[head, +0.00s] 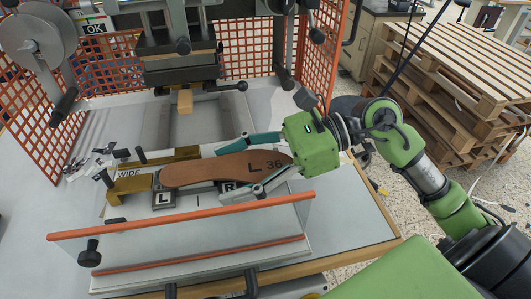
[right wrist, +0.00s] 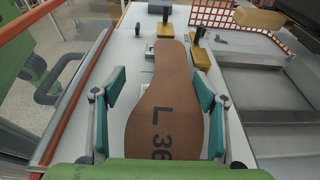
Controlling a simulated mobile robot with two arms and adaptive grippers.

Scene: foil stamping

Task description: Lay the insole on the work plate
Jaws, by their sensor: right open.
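The insole (head: 215,168) is a flat brown sole marked "L 36". It lies lengthwise over the plate area with the L (head: 162,199) and R marks, its far left end by the yellow stops. Whether it rests flat on the work plate is hard to tell, as it covers much of it. My right gripper (head: 220,174) is open, its teal fingers along both sides of the insole's marked end. In the right wrist view the fingers stand apart from the insole (right wrist: 160,100), with gaps on both sides. My left gripper is not in view.
The press head (head: 178,65) hangs behind. An orange-topped clear guard (head: 190,216) runs along the front. Orange mesh (head: 318,50) encloses the back sides.

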